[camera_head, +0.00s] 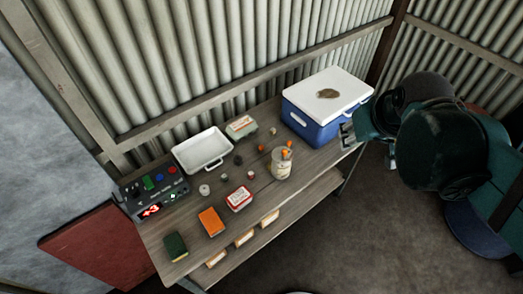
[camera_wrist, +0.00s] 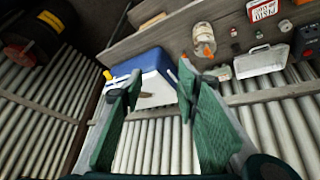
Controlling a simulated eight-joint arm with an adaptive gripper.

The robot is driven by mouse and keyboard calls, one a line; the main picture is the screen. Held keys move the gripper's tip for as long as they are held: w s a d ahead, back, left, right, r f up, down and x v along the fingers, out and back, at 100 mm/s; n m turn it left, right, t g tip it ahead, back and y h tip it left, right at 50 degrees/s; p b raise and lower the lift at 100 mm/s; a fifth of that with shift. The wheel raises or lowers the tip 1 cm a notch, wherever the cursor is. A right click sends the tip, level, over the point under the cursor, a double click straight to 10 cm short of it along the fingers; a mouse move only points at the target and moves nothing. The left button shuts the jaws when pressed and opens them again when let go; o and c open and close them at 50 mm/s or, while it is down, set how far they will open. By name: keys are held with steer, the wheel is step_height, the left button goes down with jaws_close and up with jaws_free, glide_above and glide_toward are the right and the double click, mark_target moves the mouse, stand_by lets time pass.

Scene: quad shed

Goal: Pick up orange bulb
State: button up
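In the wrist view the jar (camera_wrist: 202,35) and an orange piece (camera_wrist: 207,51) show near the top, beyond the fingers. My gripper (camera_wrist: 160,78) is open, with its two green fingers wide apart and nothing between them. In the head view it is at the bench's right end beside the cooler, mostly hidden by my arm.
A blue cooler (camera_head: 312,122) with a white lid stands at the bench's right end. A white tray (camera_head: 202,149), a red-and-white tin (camera_head: 239,197), an orange box (camera_head: 211,221) and a control box (camera_head: 153,190) stand to its left. A corrugated wall rises behind.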

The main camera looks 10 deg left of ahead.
steer(key=w+a+f+n+g+b, duration=0.2)
steer(key=w+a+f+n, duration=0.3)
steer(key=w, duration=0.4)
steer(key=n+g+b, duration=0.4)
steer(key=n+b, duration=0.2)
steer(key=n, duration=0.3)
glide_above(261, 146)
steer(key=f, duration=2.9)
steer(key=shift+s+d+f, duration=0.1)
steer(key=shift+d, duration=0.2)
steer(key=shift+a+f, duration=0.2)
steer(key=shift+f, duration=0.15)
steer(key=shift+f+b, duration=0.35)
steer(key=shift+f, duration=0.9)
